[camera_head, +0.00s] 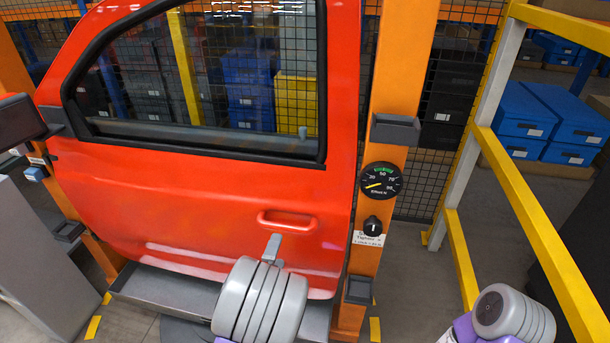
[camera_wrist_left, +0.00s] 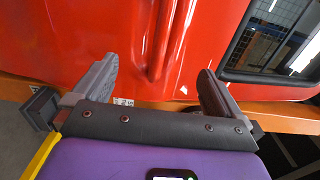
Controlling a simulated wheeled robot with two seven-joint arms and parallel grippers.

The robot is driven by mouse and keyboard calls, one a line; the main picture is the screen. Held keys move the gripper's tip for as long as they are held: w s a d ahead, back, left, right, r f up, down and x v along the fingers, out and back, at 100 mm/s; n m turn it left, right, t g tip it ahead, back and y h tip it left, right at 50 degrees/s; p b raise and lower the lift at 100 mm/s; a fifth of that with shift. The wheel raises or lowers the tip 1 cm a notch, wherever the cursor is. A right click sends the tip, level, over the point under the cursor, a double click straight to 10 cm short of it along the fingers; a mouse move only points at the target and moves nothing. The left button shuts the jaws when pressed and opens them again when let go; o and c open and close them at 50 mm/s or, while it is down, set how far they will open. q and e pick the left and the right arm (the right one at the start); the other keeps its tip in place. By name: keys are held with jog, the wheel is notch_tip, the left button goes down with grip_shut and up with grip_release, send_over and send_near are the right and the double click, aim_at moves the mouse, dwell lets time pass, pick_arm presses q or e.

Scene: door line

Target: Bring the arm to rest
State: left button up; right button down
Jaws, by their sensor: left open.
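My left arm comes up at the bottom middle of the head view. One grey finger of my left gripper (camera_head: 272,246) shows above its rounded grey joint, just below the red door's handle (camera_head: 287,220). In the left wrist view my left gripper (camera_wrist_left: 158,70) is open, with two dark fingers wide apart and nothing between them. Beyond them is the red door (camera_wrist_left: 205,35), with a raised red ridge that looks like the handle. I cannot tell whether the fingers touch the door. Part of my right arm shows at the bottom right of the head view; its gripper is out of view.
The red door (camera_head: 200,190) stands upright over a grey ledge (camera_head: 170,290). An orange post (camera_head: 385,140) with a round gauge (camera_head: 380,181) and a black knob (camera_head: 373,225) stands right of it. A yellow guard rail (camera_head: 520,190) runs along the right. Blue bins (camera_head: 570,110) lie behind the rail.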

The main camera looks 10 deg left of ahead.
pick_arm(q)
jog(key=s+a+f+n+g+p, duration=0.15)
jog(key=s+f+n+g, duration=0.3)
jog(key=f, duration=0.55)
jog(key=s+a+f+n+g+p, duration=0.15)
jog(key=s+f+n+g, duration=0.35)
jog(key=f, duration=0.5)
jog(key=s+d+f+n+g+h+p, duration=0.3)
jog(key=s+d+n+g, duration=0.5)
jog(key=s+n, duration=0.3)
jog(key=shift+s+d+f+n+h, duration=0.35)
jog(key=shift+s+d+f, duration=0.4)
jog(key=shift+s, duration=0.5)
jog(key=shift+a, duration=0.15)
